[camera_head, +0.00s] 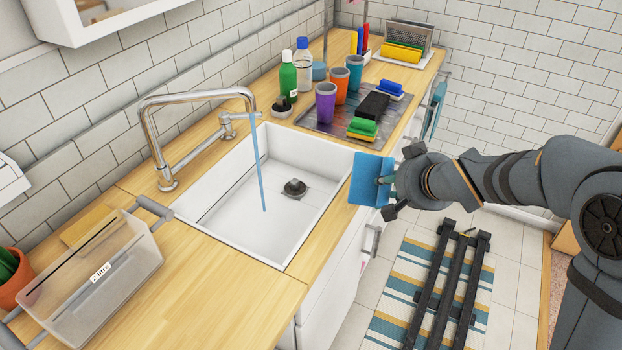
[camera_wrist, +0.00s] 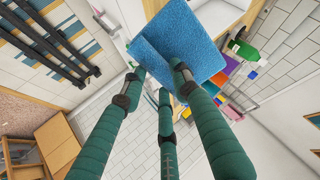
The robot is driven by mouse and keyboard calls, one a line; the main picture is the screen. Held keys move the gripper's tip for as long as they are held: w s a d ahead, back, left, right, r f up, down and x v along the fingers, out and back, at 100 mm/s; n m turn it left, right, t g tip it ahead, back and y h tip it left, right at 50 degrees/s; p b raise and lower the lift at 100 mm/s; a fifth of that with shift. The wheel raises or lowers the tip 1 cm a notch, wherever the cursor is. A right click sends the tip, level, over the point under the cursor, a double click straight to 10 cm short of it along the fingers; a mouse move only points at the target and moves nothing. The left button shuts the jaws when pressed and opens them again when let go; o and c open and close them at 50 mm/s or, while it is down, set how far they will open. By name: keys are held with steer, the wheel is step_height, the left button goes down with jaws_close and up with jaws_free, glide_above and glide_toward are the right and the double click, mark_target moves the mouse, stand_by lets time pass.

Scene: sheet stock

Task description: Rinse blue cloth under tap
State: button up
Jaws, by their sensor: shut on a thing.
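The blue cloth (camera_head: 370,179) is a flat blue piece held at the right edge of the sink. In the wrist view the blue cloth (camera_wrist: 182,42) spans the fingertips. My gripper (camera_head: 391,181) is shut on it, with three green fingers around its edge; the gripper also shows in the wrist view (camera_wrist: 160,85). The chrome tap (camera_head: 205,97) arches over the white sink (camera_head: 228,211) from the left. A blue stream of water (camera_head: 259,165) runs from its spout into the basin. The cloth is to the right of the stream, apart from it.
A clear plastic box (camera_head: 95,270) stands on the counter at front left. Behind the sink are a green bottle (camera_head: 288,78), a purple cup (camera_head: 325,103) and several other cups and sponges on a metal tray (camera_head: 312,121). A dark drain piece (camera_head: 295,188) sits in the basin.

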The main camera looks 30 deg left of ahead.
steer(key=s+a+r+n+y+b, duration=0.1)
steer(key=s+a, duration=0.3)
steer(key=a, duration=0.4)
steer(key=s+a+r+n+g+y+b, duration=0.1)
steer(key=s+a+n+y, duration=0.2)
steer(key=a, duration=0.5)
steer(key=shift+s+y+b, duration=0.3)
steer(key=shift+s+y, duration=0.3)
steer(key=shift+s, duration=0.05)
steer(key=shift+f, duration=0.1)
steer(key=w+a+p, duration=0.5)
steer(key=w+a, duration=0.1)
steer(key=a, duration=0.6)
steer(key=shift+w+a, duration=0.15)
steer(key=shift+a, duration=0.05)
